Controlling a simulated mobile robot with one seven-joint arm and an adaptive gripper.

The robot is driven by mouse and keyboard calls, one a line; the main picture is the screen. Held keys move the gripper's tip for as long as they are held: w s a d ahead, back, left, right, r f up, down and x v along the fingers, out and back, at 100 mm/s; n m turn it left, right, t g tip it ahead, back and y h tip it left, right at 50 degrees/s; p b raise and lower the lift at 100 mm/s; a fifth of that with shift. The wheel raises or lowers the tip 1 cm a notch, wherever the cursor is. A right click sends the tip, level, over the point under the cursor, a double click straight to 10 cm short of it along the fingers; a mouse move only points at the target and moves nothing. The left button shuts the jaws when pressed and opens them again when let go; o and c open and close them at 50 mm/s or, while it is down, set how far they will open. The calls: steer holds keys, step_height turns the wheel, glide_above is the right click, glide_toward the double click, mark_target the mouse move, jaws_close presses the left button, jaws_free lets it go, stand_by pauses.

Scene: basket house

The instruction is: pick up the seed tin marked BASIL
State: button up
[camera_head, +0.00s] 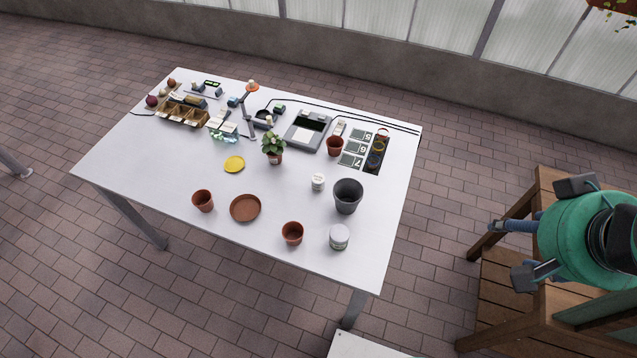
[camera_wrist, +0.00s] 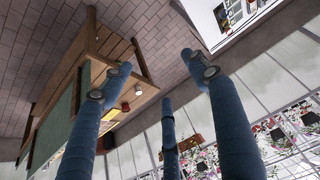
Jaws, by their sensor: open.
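No tin with a readable BASIL mark shows. A white lidded tub (camera_head: 339,237) stands near the front right of the white table (camera_head: 140,150), and a smaller white container (camera_head: 318,183) stands behind it. Small round items (camera_head: 375,160) sit on a dark strip at the table's right; I cannot tell whether they are tins. My gripper (camera_head: 525,240) is right of the table, apart from it, beside a wooden bench. In the wrist view its blue fingers (camera_wrist: 155,76) are spread, with nothing between them.
A dark grey pot (camera_head: 348,196), terracotta pots (camera_head: 292,234) and a leafy plant (camera_head: 273,148) stand on the table. A scale (camera_head: 307,131), lamp (camera_head: 252,90) and compartment tray (camera_head: 180,113) are behind. The wooden bench (camera_head: 500,285) stands close to my gripper. Paved floor separates it from the table.

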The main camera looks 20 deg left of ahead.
steer(key=shift+w, duration=0.1)
steer(key=w+a+g+p, duration=0.1)
steer(key=w+a, duration=0.3)
steer(key=w, duration=0.3)
steer(key=w+a+g, duration=0.1)
steer(key=w+a, duration=0.3)
steer(key=w, duration=0.2)
steer(key=m+g+p, duration=0.2)
steer(key=g+p, duration=0.1)
steer(key=g, duration=0.1)
glide_above(319, 178)
step_height(319, 178, down, 32)
steer(key=shift+f, duration=0.2)
steer(key=shift+f, duration=0.1)
steer(key=shift+f, duration=4.2)
